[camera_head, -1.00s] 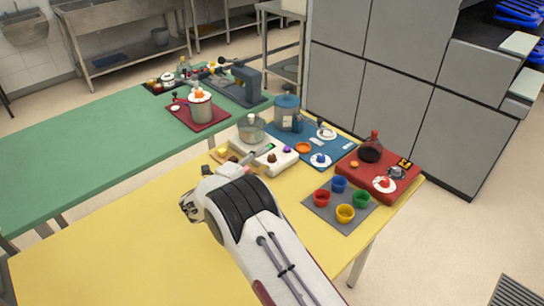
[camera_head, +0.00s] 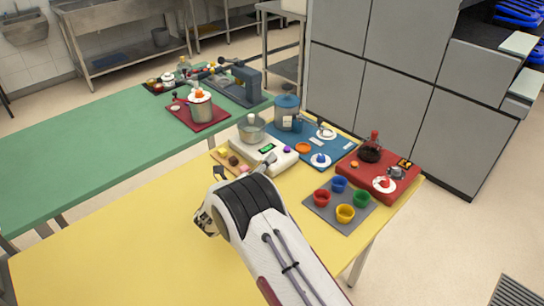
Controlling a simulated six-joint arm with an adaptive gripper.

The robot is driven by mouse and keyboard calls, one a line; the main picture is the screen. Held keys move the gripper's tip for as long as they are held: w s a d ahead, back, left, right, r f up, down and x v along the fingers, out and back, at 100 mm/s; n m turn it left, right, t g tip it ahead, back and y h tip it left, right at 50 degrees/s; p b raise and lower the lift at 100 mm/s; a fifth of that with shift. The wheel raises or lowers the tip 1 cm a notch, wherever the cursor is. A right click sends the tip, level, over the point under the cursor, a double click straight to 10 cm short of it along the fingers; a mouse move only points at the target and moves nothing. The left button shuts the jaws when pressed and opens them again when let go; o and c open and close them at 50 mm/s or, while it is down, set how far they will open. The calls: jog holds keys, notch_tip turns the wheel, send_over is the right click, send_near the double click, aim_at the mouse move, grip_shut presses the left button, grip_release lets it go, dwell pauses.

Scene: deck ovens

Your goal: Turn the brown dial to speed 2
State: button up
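A white appliance (camera_head: 277,155) stands near the far edge of the yellow table, with a lit green display (camera_head: 267,147), a purple knob (camera_head: 287,149) and a clear bowl on its left end. The dial's setting cannot be read.
A tan board (camera_head: 217,155) with small pieces lies left of the appliance. A blue mat (camera_head: 342,143) with a lidded canister (camera_head: 287,108) is behind it. A grey mat (camera_head: 323,214) with coloured cups and a red board (camera_head: 407,178) are right. The yellow table's left side is clear.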

jog(key=m, duration=0.2)
jog(key=f+m+y, duration=0.1)
jog(key=m, duration=0.1)
jog(key=shift+f+t, duration=0.1)
jog(key=shift+t, duration=0.2)
jog(key=shift+s+f+m+t+y, duration=0.2)
jog(key=shift+f+m+y, duration=0.2)
jog(key=shift+m, duration=0.7)
jog(key=shift+s+f+m+t+y, duration=0.1)
jog(key=shift+f+m+t+y, duration=0.2)
jog(key=shift+m, duration=0.8)
jog(key=shift+w, duration=0.15)
jog(key=shift+x, duration=3.8)
grip_shut()
